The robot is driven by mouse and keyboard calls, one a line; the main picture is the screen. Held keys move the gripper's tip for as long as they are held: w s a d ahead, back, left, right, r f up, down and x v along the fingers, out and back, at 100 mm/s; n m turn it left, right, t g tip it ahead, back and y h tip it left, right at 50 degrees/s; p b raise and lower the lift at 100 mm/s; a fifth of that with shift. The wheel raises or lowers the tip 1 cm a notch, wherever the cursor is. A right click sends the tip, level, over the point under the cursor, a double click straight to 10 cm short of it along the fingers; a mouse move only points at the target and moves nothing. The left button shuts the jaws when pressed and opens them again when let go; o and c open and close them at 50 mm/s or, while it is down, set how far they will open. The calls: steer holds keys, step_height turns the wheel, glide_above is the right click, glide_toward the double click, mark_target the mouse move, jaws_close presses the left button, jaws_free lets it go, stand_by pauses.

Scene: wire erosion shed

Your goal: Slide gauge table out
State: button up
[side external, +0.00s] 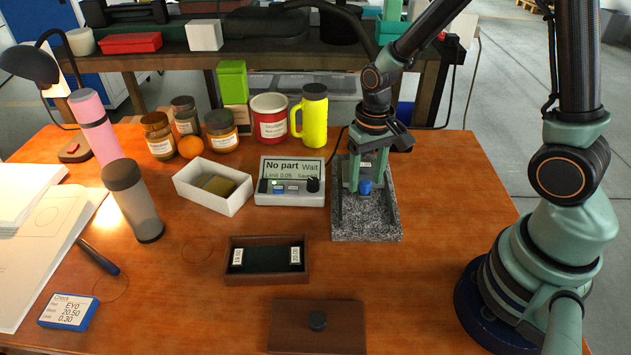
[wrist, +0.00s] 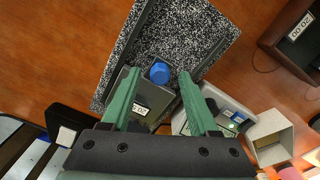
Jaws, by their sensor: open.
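The gauge has a speckled granite base (side external: 367,225) with dark rails, right of centre in the side view. A grey block, which looks like the gauge table (wrist: 143,108), sits between the rails with a small white label and a blue knob (side external: 365,187). My gripper (side external: 366,172) is open and reaches down over the block from behind. In the wrist view its green fingers (wrist: 159,76) stand on either side of the blue knob (wrist: 159,71), with gaps showing. Whether the fingertips touch the block is unclear.
A readout box (side external: 290,183) showing "No part Wait" stands left of the base, beside a white tray (side external: 233,205). A wooden box (side external: 266,277) and its knobbed lid (side external: 290,335) lie in front. A yellow bottle (side external: 311,115) stands behind. The table right of the granite is clear.

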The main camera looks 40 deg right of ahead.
steer(key=shift+f, duration=0.2)
jaws_close()
steer(key=shift+r, duration=0.1)
stand_by(1.3)
